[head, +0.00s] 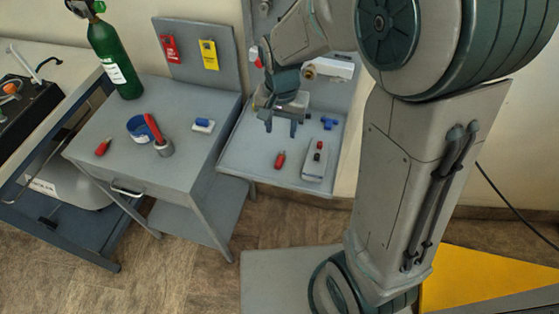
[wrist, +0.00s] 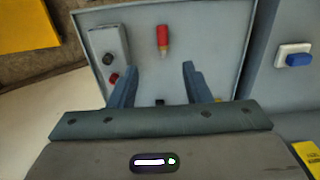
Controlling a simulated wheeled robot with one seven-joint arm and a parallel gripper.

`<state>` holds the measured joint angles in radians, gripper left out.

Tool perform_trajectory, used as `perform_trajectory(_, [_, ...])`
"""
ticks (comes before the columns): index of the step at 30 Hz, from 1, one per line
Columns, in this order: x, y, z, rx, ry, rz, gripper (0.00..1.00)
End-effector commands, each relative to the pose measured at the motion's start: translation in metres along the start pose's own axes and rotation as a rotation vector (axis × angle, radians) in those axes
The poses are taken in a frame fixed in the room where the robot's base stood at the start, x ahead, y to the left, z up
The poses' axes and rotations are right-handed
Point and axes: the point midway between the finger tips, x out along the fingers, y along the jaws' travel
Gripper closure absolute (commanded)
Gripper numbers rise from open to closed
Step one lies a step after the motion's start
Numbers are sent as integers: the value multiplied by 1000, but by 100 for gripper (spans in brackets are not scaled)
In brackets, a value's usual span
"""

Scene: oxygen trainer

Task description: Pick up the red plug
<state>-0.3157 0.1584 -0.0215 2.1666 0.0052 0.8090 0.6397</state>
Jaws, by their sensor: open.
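A small red plug (head: 280,160) lies on the grey fold-down shelf (head: 245,163), near its front edge. It also shows in the wrist view (wrist: 162,38), beyond the fingertips and roughly between them, with a pale tip. My gripper (head: 281,132) is open and empty above the shelf, apart from the plug. In the wrist view the two blue-grey fingers (wrist: 157,68) point toward the plug. Another red item (head: 104,147) with a dark tip lies on the grey table at the left, and which one the task means is not certain.
A grey box (head: 313,172) with red and black knobs lies right of the plug. A blue fitting (head: 328,122) is behind it. The table (head: 90,152) at left holds a green cylinder (head: 117,65), a blue ring (head: 138,127), a red-handled tool (head: 153,128) and a blue-and-white block (head: 203,125).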

Motion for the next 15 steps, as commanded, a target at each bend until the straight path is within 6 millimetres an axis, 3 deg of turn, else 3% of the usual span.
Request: perform_trajectory(15, [85,-3,1,7,-9,7,56])
